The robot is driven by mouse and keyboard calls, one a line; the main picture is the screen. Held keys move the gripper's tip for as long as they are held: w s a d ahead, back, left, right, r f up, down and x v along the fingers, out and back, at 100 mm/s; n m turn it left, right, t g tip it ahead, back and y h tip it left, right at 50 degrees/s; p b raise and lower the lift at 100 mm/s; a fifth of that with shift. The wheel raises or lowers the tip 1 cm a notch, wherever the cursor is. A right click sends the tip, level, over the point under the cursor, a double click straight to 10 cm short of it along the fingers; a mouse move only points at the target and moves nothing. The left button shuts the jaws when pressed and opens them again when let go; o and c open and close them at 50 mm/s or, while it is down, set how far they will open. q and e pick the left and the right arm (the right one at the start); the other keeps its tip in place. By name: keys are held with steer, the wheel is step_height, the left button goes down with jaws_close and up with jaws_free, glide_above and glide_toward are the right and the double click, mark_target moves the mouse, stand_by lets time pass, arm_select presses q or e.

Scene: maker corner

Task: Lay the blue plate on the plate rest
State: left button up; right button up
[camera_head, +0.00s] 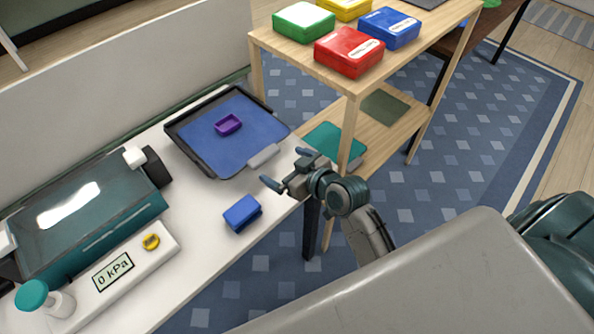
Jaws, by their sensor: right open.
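A flat blue panel (205,138) lies inside a dark-rimmed tray (187,157) on the white table, with a grey tab (263,157) at its right edge. A small blue block (241,213) lies on the table in front of the tray. I cannot tell for sure which blue thing is the plate, or which thing is the plate rest. My right gripper (287,168) is open and empty by the table's right edge, right of the tray and apart from the blue block. My left gripper is not in view.
A teal machine (85,215), a white unit reading 0 kPa (150,262), and a teal-capped bottle (58,302) stand left. A wooden shelf (300,50) holds several coloured boxes. Bare table (195,205) surrounds the blue block.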

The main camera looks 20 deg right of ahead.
steer(key=shift+v, duration=2.4)
steer(key=s+d+f+m+g+h, duration=0.1)
steer(key=s+d+f+g+h, duration=0.15)
steer(key=s, duration=0.45)
steer(key=s+d+f+m+g+h, duration=0.1)
steer(key=s+d+f+g, duration=0.1)
steer(key=s+f+g, duration=0.35)
steer(key=s+d+f+m+g+h, duration=0.1)
steer(key=s+d+f+h, duration=0.1)
steer(key=s, duration=0.6)
step_height(320, 180, down, 28)
steer(key=d+g, duration=0.1)
steer(key=d, duration=0.2)
steer(key=s+d+f+g, duration=0.1)
steer(key=s+f, duration=1.6)
steer(key=f, duration=0.3)
steer(key=shift+f+m+g, duration=0.3)
steer(key=shift+f, duration=0.05)
